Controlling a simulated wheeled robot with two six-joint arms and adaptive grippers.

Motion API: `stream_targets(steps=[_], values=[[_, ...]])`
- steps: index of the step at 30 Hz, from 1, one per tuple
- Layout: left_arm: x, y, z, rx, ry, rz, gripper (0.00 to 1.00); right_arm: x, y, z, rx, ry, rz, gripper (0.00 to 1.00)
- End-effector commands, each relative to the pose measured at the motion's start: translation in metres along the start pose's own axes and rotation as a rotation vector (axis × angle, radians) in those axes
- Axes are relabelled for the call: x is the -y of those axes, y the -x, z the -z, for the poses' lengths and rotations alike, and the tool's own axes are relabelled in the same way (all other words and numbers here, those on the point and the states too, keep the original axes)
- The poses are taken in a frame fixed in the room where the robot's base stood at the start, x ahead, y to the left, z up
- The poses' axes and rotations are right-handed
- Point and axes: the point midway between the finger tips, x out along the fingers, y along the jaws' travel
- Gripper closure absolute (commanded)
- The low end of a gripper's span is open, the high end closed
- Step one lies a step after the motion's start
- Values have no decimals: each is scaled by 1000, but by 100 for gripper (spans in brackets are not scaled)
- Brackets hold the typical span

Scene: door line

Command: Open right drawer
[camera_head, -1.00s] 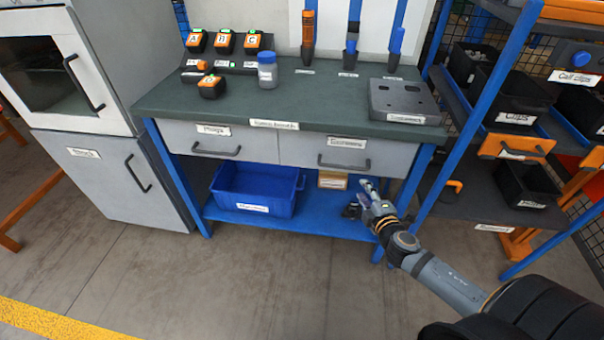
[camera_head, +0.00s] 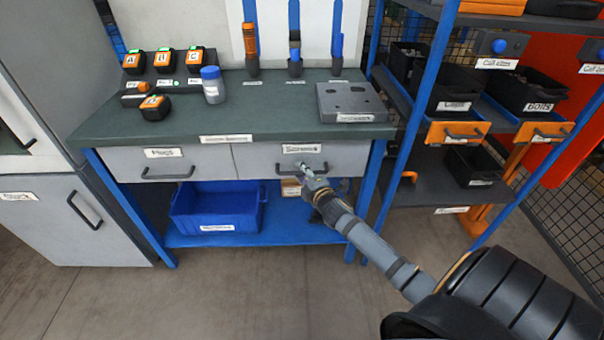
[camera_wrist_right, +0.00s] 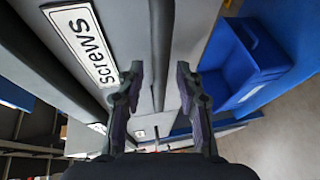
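The right drawer (camera_head: 345,158) is the grey front labelled "Screws" under the green bench top, and it looks shut. Its dark bar handle (camera_head: 285,170) runs across the front below the label. My right gripper (camera_head: 308,170) is at the right part of this handle, in front of the drawer. In the right wrist view the two dark fingers (camera_wrist_right: 160,88) are apart, and the handle (camera_wrist_right: 160,40) runs lengthwise into the gap between them. No grip on it shows. The screws label (camera_wrist_right: 82,45) is at the upper left there. My left gripper is not in view.
The left drawer (camera_head: 200,162) looks shut beside it. A blue bin (camera_head: 218,207) stands on the lower blue shelf (camera_head: 285,232). A grey plate (camera_head: 350,100) lies on the bench top. A rack with black bins (camera_head: 450,92) stands close on the right. The floor in front is clear.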

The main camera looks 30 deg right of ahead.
Motion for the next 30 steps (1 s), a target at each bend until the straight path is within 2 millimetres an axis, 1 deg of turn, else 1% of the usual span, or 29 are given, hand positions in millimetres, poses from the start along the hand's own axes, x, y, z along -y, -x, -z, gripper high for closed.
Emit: stream_targets(steps=[5,6,12,14,26,30], values=[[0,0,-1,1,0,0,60,0,0,0,0,1,0,64],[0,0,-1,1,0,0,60,0,0,0,0,1,0,66],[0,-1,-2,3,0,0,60,0,0,0,1,1,1,93],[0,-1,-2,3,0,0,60,0,0,0,1,1,1,100],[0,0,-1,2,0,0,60,1,0,0,1,1,1,100],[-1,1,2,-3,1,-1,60,0,0,0,1,1,2,100]])
